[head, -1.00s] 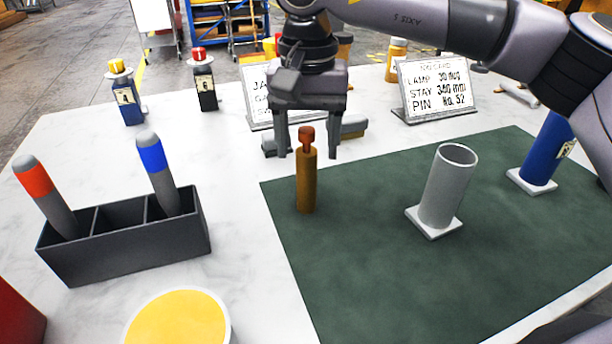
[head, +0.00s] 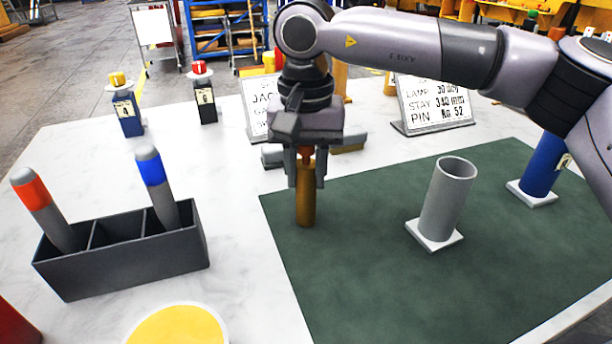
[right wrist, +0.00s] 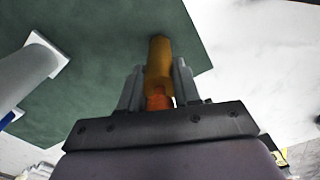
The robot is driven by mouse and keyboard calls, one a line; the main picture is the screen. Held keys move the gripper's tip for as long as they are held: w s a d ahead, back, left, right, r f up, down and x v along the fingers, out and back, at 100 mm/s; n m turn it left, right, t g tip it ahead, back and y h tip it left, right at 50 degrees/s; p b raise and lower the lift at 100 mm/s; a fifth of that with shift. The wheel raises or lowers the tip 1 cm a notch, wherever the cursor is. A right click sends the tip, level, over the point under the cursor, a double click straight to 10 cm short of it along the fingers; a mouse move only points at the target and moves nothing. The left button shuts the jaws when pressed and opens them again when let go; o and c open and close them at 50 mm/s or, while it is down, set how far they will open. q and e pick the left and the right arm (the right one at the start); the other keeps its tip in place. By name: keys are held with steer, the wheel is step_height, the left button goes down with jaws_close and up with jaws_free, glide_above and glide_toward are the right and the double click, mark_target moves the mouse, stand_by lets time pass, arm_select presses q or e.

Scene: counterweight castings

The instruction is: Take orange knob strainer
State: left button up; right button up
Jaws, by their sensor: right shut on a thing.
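The strainer is an ochre cylinder (head: 306,208) with an orange-red knob (head: 306,153) on top. It stands upright near the back left corner of the green mat (head: 370,270). My right gripper (head: 306,180) points down over it, with one finger on each side, and is shut on its upper part. In the right wrist view the ochre body (right wrist: 158,62) and the orange knob (right wrist: 158,97) show between the two fingers. The fingers partly hide the knob. My left gripper is not in view.
A grey tube (head: 447,200) on a white base and a blue cylinder (head: 541,165) stand on the mat to the right. A dark rack (head: 130,262) with two grey sticks is at left. Sign cards (head: 432,103) stand behind. A yellow disc (head: 180,328) lies in front.

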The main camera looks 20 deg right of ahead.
step_height(320, 180, up, 20)
steer(key=p, duration=0.3)
steer(key=shift+p, duration=0.35)
